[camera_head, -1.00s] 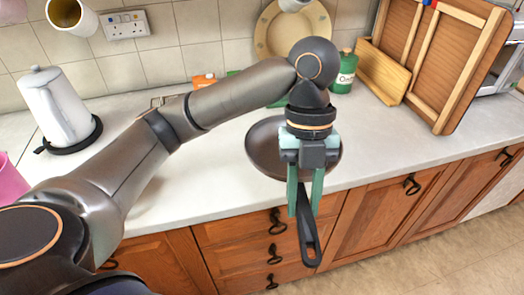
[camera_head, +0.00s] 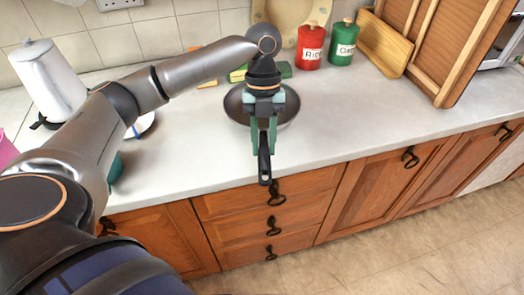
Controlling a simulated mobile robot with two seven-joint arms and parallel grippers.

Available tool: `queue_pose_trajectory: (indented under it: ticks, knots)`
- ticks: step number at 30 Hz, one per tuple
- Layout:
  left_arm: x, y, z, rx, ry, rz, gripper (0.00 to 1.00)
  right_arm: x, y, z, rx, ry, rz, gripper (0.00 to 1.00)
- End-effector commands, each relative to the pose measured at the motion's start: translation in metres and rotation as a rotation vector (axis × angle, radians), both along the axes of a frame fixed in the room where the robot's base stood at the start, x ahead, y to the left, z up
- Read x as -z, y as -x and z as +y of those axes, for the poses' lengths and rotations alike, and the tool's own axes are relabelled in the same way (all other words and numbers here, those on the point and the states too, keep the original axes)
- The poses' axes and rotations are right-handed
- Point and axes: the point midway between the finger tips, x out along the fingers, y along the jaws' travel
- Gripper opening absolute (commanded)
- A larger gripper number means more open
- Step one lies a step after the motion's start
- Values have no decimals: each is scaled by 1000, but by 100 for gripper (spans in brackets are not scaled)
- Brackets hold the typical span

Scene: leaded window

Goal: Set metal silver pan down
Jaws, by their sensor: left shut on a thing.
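The pan (camera_head: 236,105) is dark grey metal with a black handle. It is at the back middle of the picture, level with its open side up, over the pale worktop (camera_head: 190,150). My left gripper (camera_head: 264,148) points down and is shut on the pan's handle (camera_head: 264,168), which sticks out towards the front edge. The wrist and fingers hide the middle of the pan. I cannot tell whether the pan's base touches the worktop. My right gripper is not in view.
A red canister (camera_head: 310,47) and a green canister (camera_head: 342,45) stand behind the pan to the right, near a wooden board (camera_head: 382,43). A white kettle (camera_head: 48,80) stands at the left. The worktop right of the pan is clear.

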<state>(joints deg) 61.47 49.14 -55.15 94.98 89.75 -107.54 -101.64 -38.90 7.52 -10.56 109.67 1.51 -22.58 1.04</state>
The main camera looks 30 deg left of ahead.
Motion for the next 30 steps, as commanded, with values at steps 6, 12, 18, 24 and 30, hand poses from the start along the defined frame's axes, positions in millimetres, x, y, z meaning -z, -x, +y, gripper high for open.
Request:
queue_pose_trajectory:
  ticks: [6, 12, 18, 24, 30]
  knots:
    - [25, -4, 8, 0, -2, 1, 0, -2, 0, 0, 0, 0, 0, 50]
    - [40, -5, 8, -2, 0, -3, 0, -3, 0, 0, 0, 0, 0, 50]
    - [41, -4, 7, -1, -1, 1, 35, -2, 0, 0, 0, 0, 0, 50]
    - [41, -4, 7, -1, -1, 1, 57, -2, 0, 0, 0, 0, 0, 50]
    - [40, -4, 7, -1, -1, 1, 60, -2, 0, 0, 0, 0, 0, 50]
